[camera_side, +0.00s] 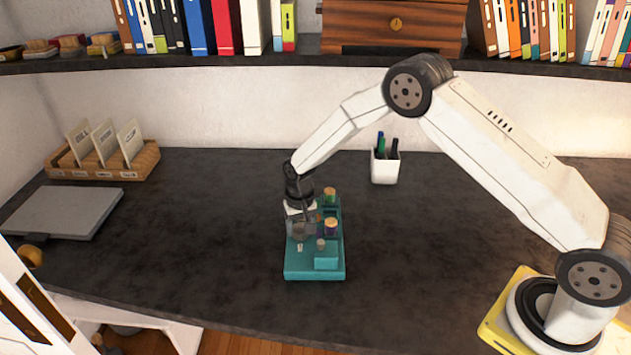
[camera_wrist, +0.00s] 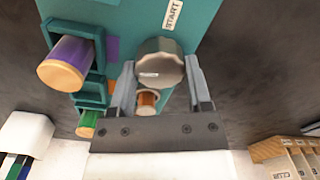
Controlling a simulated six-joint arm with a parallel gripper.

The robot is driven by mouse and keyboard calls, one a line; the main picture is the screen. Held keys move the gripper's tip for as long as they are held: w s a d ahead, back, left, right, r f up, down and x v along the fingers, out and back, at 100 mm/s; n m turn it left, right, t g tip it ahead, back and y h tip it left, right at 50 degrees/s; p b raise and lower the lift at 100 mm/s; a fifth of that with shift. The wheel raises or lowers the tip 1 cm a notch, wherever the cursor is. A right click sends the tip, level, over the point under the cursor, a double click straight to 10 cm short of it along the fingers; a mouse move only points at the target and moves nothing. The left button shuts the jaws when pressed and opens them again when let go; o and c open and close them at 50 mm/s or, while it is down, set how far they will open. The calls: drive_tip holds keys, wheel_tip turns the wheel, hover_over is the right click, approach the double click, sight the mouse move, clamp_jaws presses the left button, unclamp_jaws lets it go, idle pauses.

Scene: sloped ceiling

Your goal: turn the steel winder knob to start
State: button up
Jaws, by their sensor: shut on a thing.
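The steel winder knob (camera_wrist: 160,66) is a grey round knob with a small pale mark on its face, on the teal winder base (camera_side: 313,272). In the wrist view a START label (camera_wrist: 173,14) is on the teal base beyond the knob. My gripper (camera_wrist: 160,75) is shut on the knob, with one finger on each side of it. In the side view my gripper (camera_side: 299,228) comes down over the left part of the base, and the knob (camera_side: 298,231) is partly hidden there.
Thread spools stand on the base, one purple (camera_wrist: 66,62) and one green (camera_wrist: 87,123). A white pen cup (camera_side: 385,167) stands behind right. A grey laptop (camera_side: 62,212) and a wooden card tray (camera_side: 103,162) lie at left. The desk around the base is clear.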

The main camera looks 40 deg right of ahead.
sight(301, 228)
drive_tip(key=m, duration=0.5)
drive_tip(key=shift+m, duration=0.3)
drive_tip(key=m, duration=0.5)
drive_tip(key=shift+r, duration=0.1)
drive_tip(key=m, duration=0.5)
drive_tip(key=shift+m, duration=2.6)
drive_tip(key=o, duration=1.3)
drive_tip(key=shift+s, duration=0.1)
drive_tip(key=shift+s+r, duration=0.1)
drive_tip(key=shift+r, duration=3.75)
